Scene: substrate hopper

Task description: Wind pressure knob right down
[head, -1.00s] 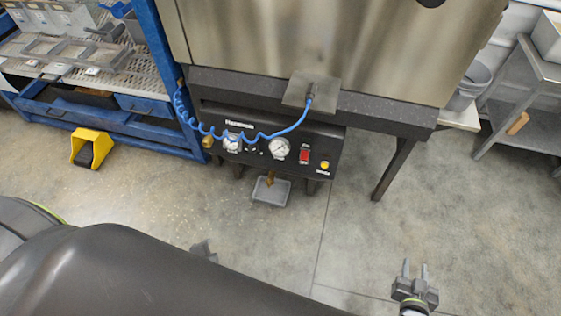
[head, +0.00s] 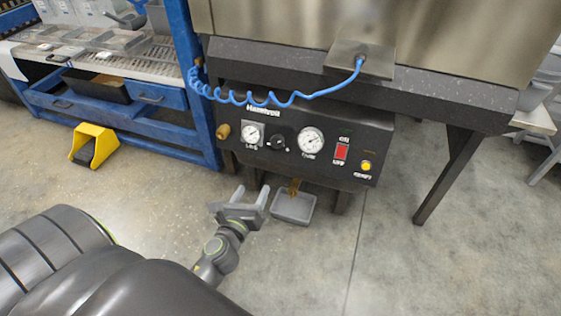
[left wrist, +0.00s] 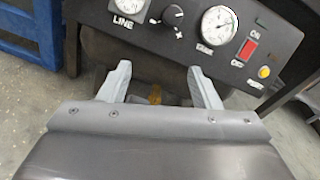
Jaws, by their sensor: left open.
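The pressure knob (head: 278,143) is a small black knob on the black control panel (head: 318,171), between the line gauge (head: 252,135) and a larger white gauge (head: 311,140). In the left wrist view the knob (left wrist: 173,15) has a pale pointer mark and a minus and a plus below it. My left gripper (head: 240,196) is open and empty, below and in front of the panel, apart from the knob. Its two fingers (left wrist: 160,84) show in the left wrist view, pointing at the panel's lower edge. My right gripper is not in view.
A red switch (head: 341,152) and a yellow button (head: 366,166) sit right of the gauges. A coiled blue hose (head: 270,98) hangs above the panel. A grey tray (head: 293,207) lies on the floor below, and a yellow pedal (head: 93,145) stands left.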

